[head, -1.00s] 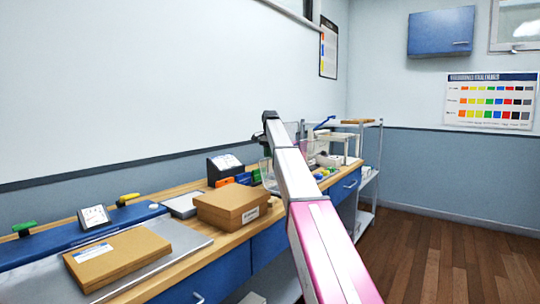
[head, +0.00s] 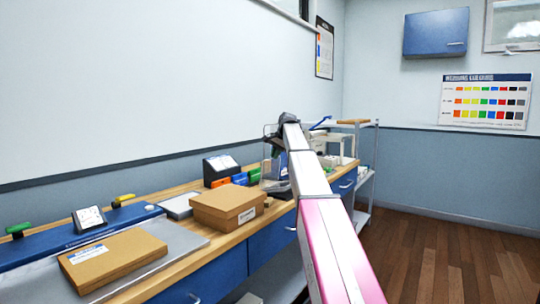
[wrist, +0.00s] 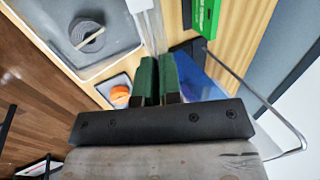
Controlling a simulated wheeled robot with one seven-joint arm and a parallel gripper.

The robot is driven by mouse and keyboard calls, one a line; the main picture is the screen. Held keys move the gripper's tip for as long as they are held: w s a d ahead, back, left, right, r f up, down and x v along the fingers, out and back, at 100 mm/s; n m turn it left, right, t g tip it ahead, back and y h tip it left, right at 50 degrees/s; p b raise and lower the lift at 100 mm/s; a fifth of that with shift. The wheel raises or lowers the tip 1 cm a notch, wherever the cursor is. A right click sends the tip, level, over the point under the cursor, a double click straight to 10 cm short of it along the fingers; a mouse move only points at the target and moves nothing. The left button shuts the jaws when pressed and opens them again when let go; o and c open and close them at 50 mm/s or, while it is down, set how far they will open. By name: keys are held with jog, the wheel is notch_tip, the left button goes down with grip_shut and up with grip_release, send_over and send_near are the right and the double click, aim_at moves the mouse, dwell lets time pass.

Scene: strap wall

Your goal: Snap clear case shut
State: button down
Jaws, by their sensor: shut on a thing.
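My gripper (wrist: 158,62) has its two green-padded fingers close together in the wrist view, with a thin clear strip (wrist: 150,25) running up from between them. The gripper is shut on this strip, which looks like part of the clear case. A see-through compartment of the case (wrist: 118,55) lies at the upper left, with a dark round coil (wrist: 88,37) inside. A curved clear or metal rim (wrist: 258,92) stands out to the right; I cannot tell if it belongs to the case. In the head view my arm hides most of the case and the fingertips.
A wire shelf unit (head: 364,190) stands beyond the bench. The floor at right (head: 450,240) is clear.

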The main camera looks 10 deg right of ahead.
jog(key=s+d+f+t+y, duration=0.4)
jog(key=s+d, duration=0.1)
jog(key=s+d+f+t+y, duration=0.2)
jog(key=s+d, duration=0.1)
jog(key=shift+s+d+f+t+y, duration=0.1)
jog(key=shift+s+f+t+y, duration=0.05)
jog(key=shift+f+t+y, duration=0.2)
jog(key=shift+s+d+f+t+y, duration=0.15)
jog(key=shift+d+f+t+y, duration=0.1)
jog(key=shift+f, duration=0.25)
jog(key=shift+s+d+f+t+y, duration=0.15)
jog(key=shift+f+t+y, duration=0.05)
jog(key=shift+f, duration=0.25)
jog(key=shift+s+d+f, duration=0.15)
jog(key=shift+f, duration=0.4)
jog(key=shift+s+d+f, duration=0.1)
jog(key=shift+s+f, duration=0.05)
jog(key=shift+f, duration=0.4)
jog(key=shift+s+d+f, duration=0.15)
jog(key=shift+f, duration=0.4)
jog(key=c, duration=1.3)
grip_release()
jog(key=shift+o, duration=0.2)
jog(key=v, duration=1)
jog(key=shift+s+d, duration=0.25)
jog(key=shift+d, duration=0.05)
